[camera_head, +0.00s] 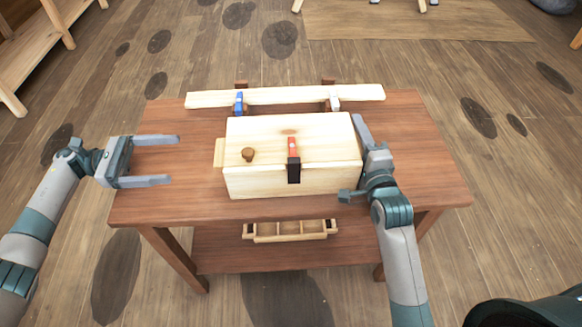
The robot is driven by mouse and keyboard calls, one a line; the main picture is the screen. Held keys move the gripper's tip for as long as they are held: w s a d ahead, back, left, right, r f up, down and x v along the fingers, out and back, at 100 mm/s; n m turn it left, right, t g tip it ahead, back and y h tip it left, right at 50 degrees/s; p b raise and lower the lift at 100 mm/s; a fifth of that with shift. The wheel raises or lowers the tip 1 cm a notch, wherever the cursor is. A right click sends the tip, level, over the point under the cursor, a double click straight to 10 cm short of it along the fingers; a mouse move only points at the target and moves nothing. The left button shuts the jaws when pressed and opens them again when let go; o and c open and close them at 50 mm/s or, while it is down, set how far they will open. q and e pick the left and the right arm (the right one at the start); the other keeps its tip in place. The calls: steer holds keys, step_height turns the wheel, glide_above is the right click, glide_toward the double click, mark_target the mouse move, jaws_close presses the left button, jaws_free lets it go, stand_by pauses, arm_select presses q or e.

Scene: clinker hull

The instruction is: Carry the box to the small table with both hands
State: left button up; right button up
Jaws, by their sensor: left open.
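The pale wooden box (260,182) sits on a reddish-brown table (190,195). It has a brown knob, a red and black latch on its front edge, and a pale handle block on its left side. My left gripper (162,160) is open and empty, left of the box and apart from it, its fingers pointing at the handle block. My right gripper (362,131) is close against the box's right side. Whether it touches the box, and how its jaws stand, I cannot tell; the box's right side is hidden. The small table is not clearly identifiable.
A pale plank (290,96) with a blue clamp and a white clamp lies behind the box. A divided wooden tray (290,231) is on the lower shelf. A wooden bench (38,45) stands at upper left. A pale mat (415,22) lies at the top.

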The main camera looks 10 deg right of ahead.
arm_select(q)
steer(key=shift+a, duration=0.4)
arm_select(e)
steer(key=shift+s, duration=0.15)
steer(key=s, duration=1.1)
steer(key=shift+s+a, duration=0.2)
steer(key=shift+s, duration=0.2)
arm_select(q)
steer(key=shift+f, duration=0.1)
